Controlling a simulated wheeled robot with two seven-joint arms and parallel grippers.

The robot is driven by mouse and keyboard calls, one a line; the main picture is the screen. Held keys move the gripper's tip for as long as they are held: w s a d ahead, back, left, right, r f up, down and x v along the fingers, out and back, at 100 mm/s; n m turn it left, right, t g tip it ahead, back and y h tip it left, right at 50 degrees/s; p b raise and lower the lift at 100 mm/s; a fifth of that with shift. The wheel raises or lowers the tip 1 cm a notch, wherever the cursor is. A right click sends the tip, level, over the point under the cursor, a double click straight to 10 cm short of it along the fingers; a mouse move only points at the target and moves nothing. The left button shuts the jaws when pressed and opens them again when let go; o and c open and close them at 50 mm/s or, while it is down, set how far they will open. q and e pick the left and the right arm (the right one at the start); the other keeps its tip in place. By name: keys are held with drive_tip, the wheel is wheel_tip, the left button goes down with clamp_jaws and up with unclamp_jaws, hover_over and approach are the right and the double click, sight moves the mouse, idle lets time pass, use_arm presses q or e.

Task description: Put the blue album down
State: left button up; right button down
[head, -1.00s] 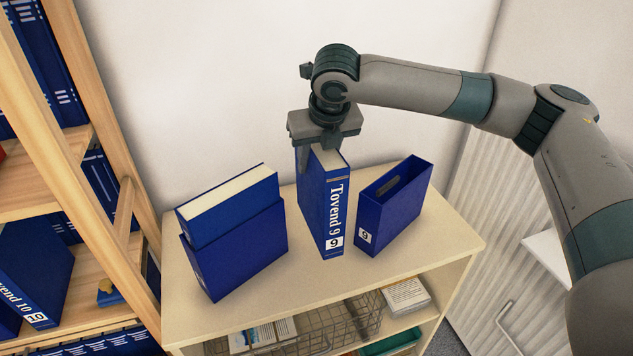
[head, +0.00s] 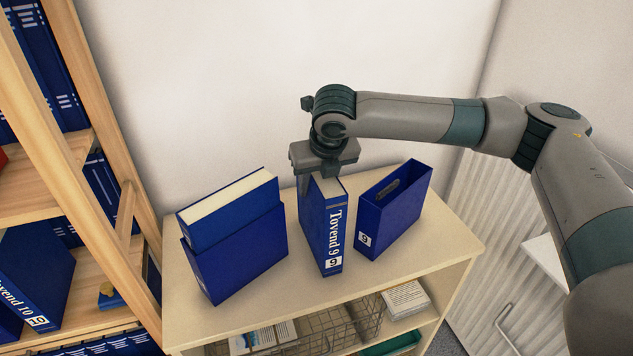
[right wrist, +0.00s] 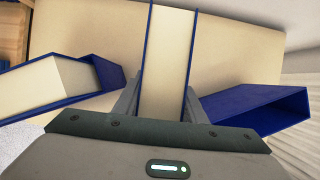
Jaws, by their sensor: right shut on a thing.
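The blue album (head: 322,232), with "Tovend 9" on its spine, stands upright at the middle of the cabinet top (head: 285,290). In the head view its lower end appears at or very close to the surface; I cannot tell if it touches. My right gripper (head: 324,182) is shut on its upper end from above. The right wrist view shows the album's pale page edge (right wrist: 166,62) between the two fingers. My left gripper is in neither view.
An empty blue slipcase (head: 395,212) marked 9 stands close to the album's right. Another slipcase (head: 238,255) with an album (head: 228,208) in it stands to the left. A wooden bookshelf (head: 95,130) is at far left. The front right cabinet top is clear.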

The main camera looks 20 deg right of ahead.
drive_tip(key=shift+r, duration=0.15)
drive_tip(key=c, duration=1.1)
unclamp_jaws()
